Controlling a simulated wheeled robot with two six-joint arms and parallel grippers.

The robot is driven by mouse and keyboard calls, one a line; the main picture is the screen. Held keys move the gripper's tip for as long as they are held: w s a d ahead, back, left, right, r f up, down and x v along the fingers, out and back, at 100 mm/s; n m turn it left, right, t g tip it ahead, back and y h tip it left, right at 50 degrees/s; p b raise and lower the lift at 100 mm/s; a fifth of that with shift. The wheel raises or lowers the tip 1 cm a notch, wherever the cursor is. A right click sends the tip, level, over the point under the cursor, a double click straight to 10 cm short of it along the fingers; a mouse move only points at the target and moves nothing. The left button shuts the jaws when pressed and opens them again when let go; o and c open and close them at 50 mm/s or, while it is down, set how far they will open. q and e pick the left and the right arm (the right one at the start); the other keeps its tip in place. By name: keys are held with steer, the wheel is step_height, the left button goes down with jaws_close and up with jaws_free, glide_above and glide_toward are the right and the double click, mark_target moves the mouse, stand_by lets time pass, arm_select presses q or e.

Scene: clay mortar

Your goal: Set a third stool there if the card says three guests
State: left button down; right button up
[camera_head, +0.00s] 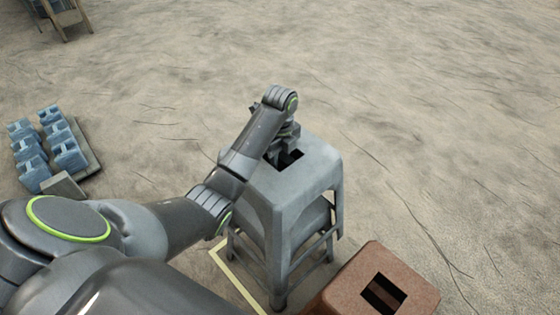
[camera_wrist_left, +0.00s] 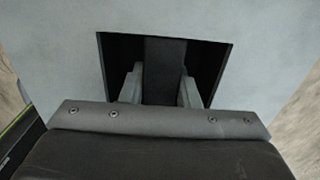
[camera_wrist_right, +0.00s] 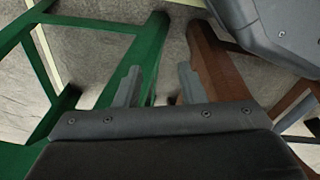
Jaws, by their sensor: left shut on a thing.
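A grey stool (camera_head: 300,175) with a slot in its seat stands upright in the head view, near a yellow line (camera_head: 238,278) on the ground. My left gripper (camera_head: 287,152) reaches down into the slot. In the left wrist view its fingers are shut on the bar across the slot of the grey stool (camera_wrist_left: 60,60). A reddish-brown stool (camera_head: 395,287) is at the bottom right; its legs also show in the right wrist view (camera_wrist_right: 215,70). A green stool frame (camera_wrist_right: 148,60) shows there too. My right gripper (camera_wrist_right: 158,85) is open and empty. I see no readable card.
Several small blue blocks (camera_head: 68,155) sit on a low slab at the left, with a small plain block (camera_head: 62,187) in front. Wooden furniture legs (camera_head: 70,22) stand at the top left. The ground behind and right of the grey stool is clear.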

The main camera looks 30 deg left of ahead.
arm_select(q)
steer(key=shift+r, duration=0.25)
arm_select(e)
steer(key=shift+s, duration=0.1)
